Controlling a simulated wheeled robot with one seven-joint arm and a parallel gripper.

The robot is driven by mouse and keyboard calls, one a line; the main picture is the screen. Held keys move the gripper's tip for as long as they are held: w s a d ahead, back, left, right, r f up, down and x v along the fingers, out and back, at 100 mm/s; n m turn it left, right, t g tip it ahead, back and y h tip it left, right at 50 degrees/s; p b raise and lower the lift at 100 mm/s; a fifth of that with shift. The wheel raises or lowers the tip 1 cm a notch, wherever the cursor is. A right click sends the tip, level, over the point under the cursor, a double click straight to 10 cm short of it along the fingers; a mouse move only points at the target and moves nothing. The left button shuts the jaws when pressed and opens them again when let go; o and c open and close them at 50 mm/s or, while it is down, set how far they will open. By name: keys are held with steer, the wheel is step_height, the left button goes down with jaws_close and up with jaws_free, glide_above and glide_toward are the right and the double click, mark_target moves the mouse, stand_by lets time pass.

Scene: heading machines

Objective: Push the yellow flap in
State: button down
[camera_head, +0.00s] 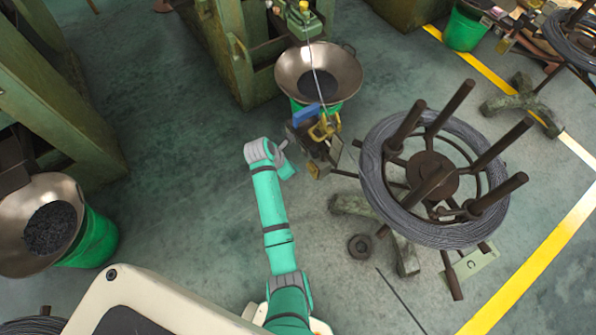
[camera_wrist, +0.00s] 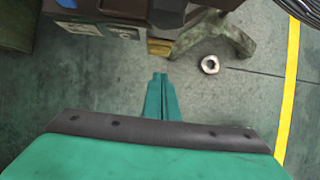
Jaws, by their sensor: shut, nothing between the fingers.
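A small yellow flap (camera_wrist: 159,47) sits at the lower edge of a dark machine part in the wrist view, just ahead of my fingertips. In the head view a small yellow piece (camera_head: 314,170) at the low front of the wire-feed unit (camera_head: 322,148) looks like the same flap. My gripper (camera_wrist: 159,77) is shut and empty, its green fingers pointing toward the flap with a small gap in the picture. In the head view my arm's end (camera_head: 287,169) is left of the unit; the fingers are hard to make out there.
A wire coil on a spoked stand (camera_head: 425,180) is right of the unit. A metal bowl (camera_head: 318,75) on a green bucket stands behind it. A ring-shaped part (camera_wrist: 209,64) lies on the floor. Open floor extends left of my arm.

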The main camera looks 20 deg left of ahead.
steer(key=v, duration=0.3)
steer(key=shift+w+d, duration=0.1)
stand_by(0.4)
